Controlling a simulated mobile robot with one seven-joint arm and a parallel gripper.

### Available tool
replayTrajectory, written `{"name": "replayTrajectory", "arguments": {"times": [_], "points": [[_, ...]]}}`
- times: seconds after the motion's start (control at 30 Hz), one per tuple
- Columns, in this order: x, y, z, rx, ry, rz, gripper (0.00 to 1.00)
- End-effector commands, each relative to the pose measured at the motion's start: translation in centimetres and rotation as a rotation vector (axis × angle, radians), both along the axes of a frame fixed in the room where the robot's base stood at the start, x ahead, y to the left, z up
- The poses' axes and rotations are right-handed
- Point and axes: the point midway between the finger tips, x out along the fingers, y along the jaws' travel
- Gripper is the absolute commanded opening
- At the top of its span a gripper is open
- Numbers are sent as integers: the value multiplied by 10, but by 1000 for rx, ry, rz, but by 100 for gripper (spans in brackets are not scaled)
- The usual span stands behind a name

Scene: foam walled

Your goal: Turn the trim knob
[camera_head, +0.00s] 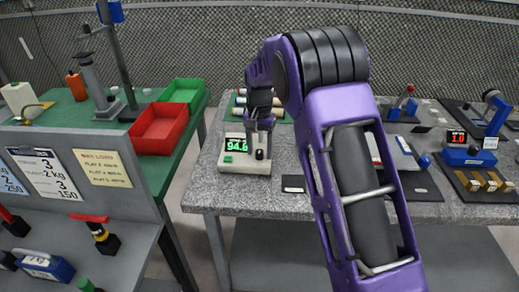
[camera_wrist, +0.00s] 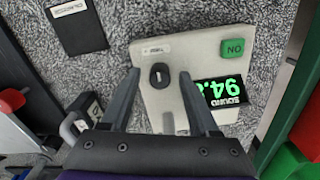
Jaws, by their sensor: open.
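The trim knob (camera_wrist: 158,76) is a small black knob with a light mark, on a beige box (camera_wrist: 205,50). In the head view the knob (camera_head: 259,154) sits at the right of the box (camera_head: 240,168), beside a lit green display (camera_head: 236,145) reading about 94. My gripper (camera_wrist: 159,74) is open and empty. In the wrist view its two dark fingers lie left and right of the knob with gaps on both sides. In the head view my gripper (camera_head: 261,127) is above the box; I cannot tell its exact height over the knob.
The box stands on a grey speckled table (camera_head: 290,206). A green button (camera_wrist: 233,48) is on the box. A black plate (camera_wrist: 76,25) lies nearby. A blue device with red display (camera_head: 456,138) is at right. Red (camera_head: 160,128) and green (camera_head: 184,91) bins are left.

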Motion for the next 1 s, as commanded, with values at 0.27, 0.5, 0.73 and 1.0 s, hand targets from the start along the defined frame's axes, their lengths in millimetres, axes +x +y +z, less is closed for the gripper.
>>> {"name": "replayTrajectory", "arguments": {"times": [0.27,0.5,0.73,1.0], "points": [[0,0,0,0,0,0,49],[0,0,0,0,0,0,6],[0,0,0,0,0,1,0],[0,-1,1,-1,0,50,0]]}}
